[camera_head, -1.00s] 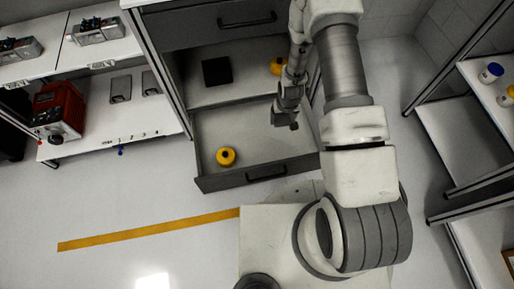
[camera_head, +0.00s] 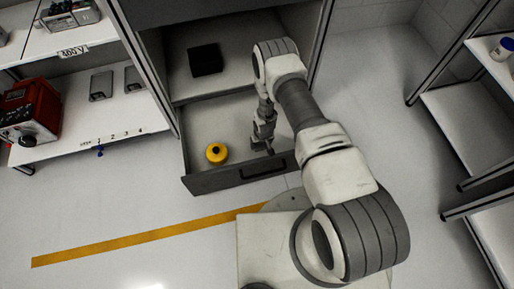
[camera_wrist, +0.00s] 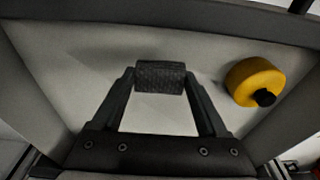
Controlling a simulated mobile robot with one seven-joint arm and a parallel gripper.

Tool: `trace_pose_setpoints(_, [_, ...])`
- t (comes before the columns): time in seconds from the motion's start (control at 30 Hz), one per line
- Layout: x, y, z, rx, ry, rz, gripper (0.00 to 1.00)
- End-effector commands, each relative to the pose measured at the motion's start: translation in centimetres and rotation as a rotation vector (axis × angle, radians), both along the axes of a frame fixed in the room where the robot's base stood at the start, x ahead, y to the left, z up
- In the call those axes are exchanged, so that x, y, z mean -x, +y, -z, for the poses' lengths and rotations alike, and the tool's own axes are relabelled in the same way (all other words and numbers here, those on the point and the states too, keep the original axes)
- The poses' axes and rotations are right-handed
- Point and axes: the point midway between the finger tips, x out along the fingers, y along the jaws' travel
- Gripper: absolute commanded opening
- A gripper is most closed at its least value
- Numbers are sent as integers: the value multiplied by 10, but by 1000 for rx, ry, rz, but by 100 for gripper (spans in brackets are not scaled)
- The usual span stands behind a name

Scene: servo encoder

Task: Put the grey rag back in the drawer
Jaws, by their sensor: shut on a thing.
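The open drawer (camera_head: 210,120) is pulled out of the grey cabinet, and its light inside fills most of the wrist view (camera_wrist: 80,45). My gripper (camera_head: 264,147) reaches down inside the drawer at its right, near the front wall. In the wrist view my gripper (camera_wrist: 160,82) is shut on the grey rag (camera_wrist: 160,76), a small dark textured roll between the fingertips. The rag is hard to make out in the head view. I cannot tell whether it touches the drawer floor.
A black box (camera_head: 206,60) lies on the shelf above. Side shelves stand left and right.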

Motion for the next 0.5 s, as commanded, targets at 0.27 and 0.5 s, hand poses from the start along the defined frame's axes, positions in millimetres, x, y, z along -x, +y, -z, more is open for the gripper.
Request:
trace_pose_setpoints(0.27, [0, 0, 35, 0, 0, 1, 32])
trace_pose_setpoints(0.5, [0, 0, 68, 0, 1, 1, 32])
